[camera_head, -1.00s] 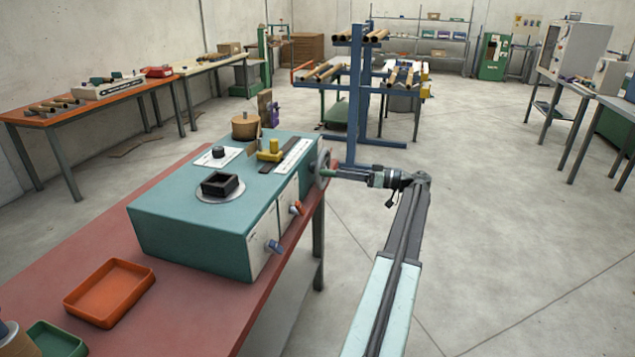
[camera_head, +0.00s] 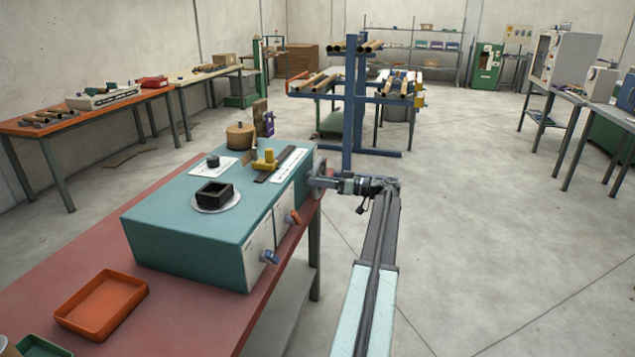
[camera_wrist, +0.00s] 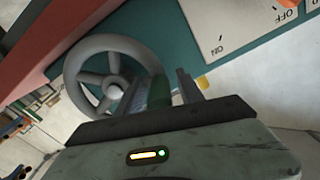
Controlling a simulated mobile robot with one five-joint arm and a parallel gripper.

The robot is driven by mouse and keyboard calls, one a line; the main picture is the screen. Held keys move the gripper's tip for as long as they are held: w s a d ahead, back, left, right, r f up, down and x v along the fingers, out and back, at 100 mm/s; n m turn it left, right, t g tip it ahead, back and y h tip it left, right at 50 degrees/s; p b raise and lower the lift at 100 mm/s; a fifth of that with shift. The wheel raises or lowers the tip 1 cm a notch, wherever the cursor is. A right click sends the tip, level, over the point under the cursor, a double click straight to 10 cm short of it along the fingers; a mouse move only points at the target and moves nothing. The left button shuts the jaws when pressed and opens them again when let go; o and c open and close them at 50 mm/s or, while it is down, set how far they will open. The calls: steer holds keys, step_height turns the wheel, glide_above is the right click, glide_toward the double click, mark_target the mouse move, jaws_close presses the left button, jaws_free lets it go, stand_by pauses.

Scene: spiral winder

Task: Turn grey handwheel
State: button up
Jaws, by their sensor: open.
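The grey handwheel (camera_head: 319,176) is on the right end of the teal winder box (camera_head: 185,245), near its far corner. In the wrist view the handwheel (camera_wrist: 103,72) shows as a spoked grey ring, with a dark green handle (camera_wrist: 158,88) by its right side. My gripper (camera_wrist: 160,88) is open, with one finger on each side of the green handle. I cannot tell whether either finger touches it. In the head view my gripper (camera_head: 330,184) is at the handwheel, and the handle is mostly hidden there.
The box stands on a red-topped bench (camera_head: 215,318) with an orange tray (camera_head: 102,304). Orange (camera_head: 293,217) and blue (camera_head: 269,257) knobs stick out of the box's front. A blue rack (camera_head: 355,100) with tubes stands behind. The floor to the right is clear.

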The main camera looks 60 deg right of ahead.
jaws_close()
stand_by(1.3)
